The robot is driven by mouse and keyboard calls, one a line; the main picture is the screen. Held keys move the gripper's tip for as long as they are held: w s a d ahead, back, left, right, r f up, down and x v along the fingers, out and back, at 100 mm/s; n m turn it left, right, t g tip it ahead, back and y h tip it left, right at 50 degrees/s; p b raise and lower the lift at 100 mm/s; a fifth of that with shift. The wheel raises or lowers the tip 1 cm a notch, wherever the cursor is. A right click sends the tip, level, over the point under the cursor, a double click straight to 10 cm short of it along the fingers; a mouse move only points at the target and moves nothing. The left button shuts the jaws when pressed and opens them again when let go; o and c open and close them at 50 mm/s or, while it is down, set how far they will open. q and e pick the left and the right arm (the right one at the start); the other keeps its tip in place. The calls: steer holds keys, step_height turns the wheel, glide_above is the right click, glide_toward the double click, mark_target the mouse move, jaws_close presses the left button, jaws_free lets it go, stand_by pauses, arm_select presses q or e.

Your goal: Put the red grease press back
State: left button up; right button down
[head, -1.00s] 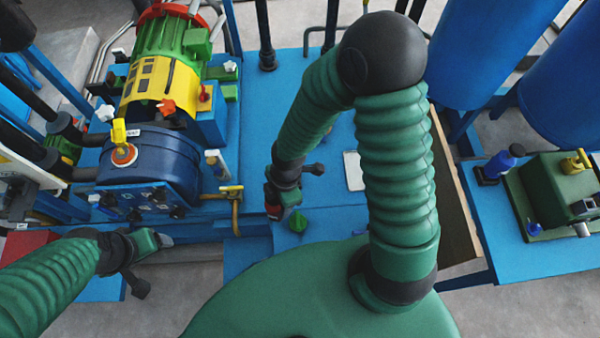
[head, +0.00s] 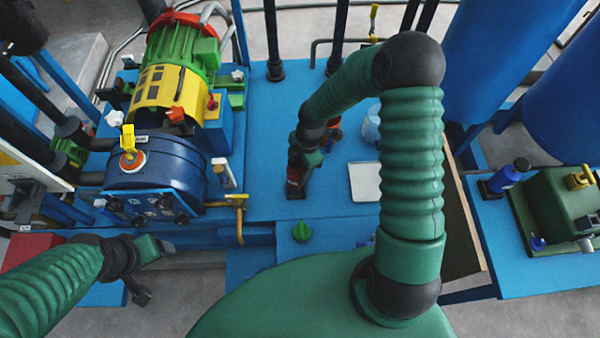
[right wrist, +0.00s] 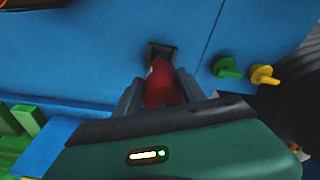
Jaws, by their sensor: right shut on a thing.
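My right gripper (head: 296,186) is over the blue deck in the middle of the head view. In the right wrist view, my right gripper (right wrist: 160,92) is shut on the red grease press (right wrist: 161,84), which sits between its two grey fingers. A black square holder (right wrist: 162,51) on the blue surface is right at the press's far end; I cannot tell whether the press is in it. In the head view, the press (head: 295,174) is a small red patch, mostly hidden by the gripper. My left gripper (head: 158,247) is at the lower left, away from the press; its jaws are unclear.
A green knob (head: 301,232) stands on the deck near me; a yellow knob (right wrist: 264,75) shows beside it in the right wrist view. A yellow-green motor (head: 172,88) and blue drum (head: 157,173) stand left. A pale plate (head: 364,182) lies right of the gripper.

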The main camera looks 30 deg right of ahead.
step_height(320, 180, down, 3)
steer(key=shift+a+r, duration=0.1)
steer(key=c, duration=0.7)
jaws_free()
steer(key=shift+o, duration=0.2)
